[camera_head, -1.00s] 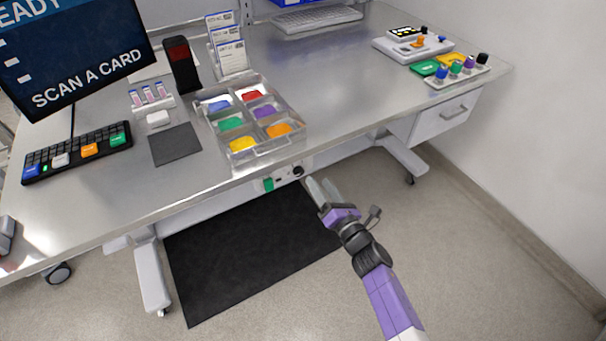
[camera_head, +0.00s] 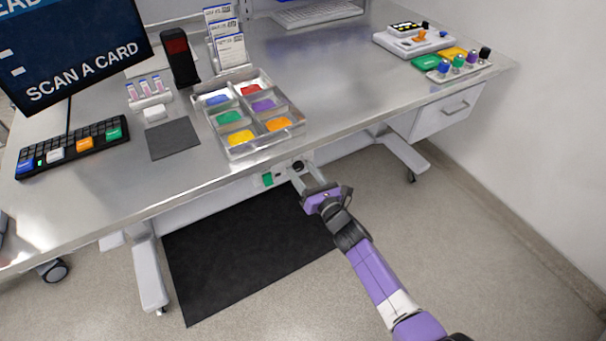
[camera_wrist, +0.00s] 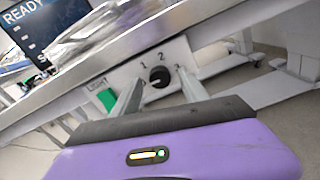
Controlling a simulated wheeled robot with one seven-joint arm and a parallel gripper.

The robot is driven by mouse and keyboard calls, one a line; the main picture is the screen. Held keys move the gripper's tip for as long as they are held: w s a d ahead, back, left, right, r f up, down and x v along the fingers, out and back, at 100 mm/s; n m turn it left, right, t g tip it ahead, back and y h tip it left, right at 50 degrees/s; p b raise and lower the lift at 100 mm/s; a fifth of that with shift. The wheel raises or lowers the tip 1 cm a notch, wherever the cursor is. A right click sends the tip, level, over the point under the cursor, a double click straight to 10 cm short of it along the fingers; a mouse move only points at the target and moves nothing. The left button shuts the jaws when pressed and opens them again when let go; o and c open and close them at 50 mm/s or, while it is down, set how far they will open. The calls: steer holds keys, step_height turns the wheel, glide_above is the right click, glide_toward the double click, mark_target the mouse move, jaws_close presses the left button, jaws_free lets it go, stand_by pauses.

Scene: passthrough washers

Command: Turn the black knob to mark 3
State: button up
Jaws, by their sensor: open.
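The black knob (camera_head: 298,166) is on a pale panel under the front edge of the steel table. In the wrist view the knob (camera_wrist: 159,77) sits between my two fingers, with marks 1 and 2 above it. Another mark to its right is partly hidden by the right finger, and one at lower left is unclear. A small pale pointer shows on the knob's lower left, too small to read surely. My gripper (camera_head: 304,176) is open, its fingers pointing at the panel on either side of the knob. I cannot tell whether they touch it.
A green switch (camera_wrist: 107,99) labelled LIGHT is left of the knob. The table edge (camera_wrist: 120,55) runs just above the panel. A compartment tray (camera_head: 244,147) stands on the table above. A black mat (camera_head: 245,260) lies on the floor, with clear floor to the right.

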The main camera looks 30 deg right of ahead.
steer(key=shift+w, duration=0.15)
steer(key=shift+c, duration=0.4)
jaws_close()
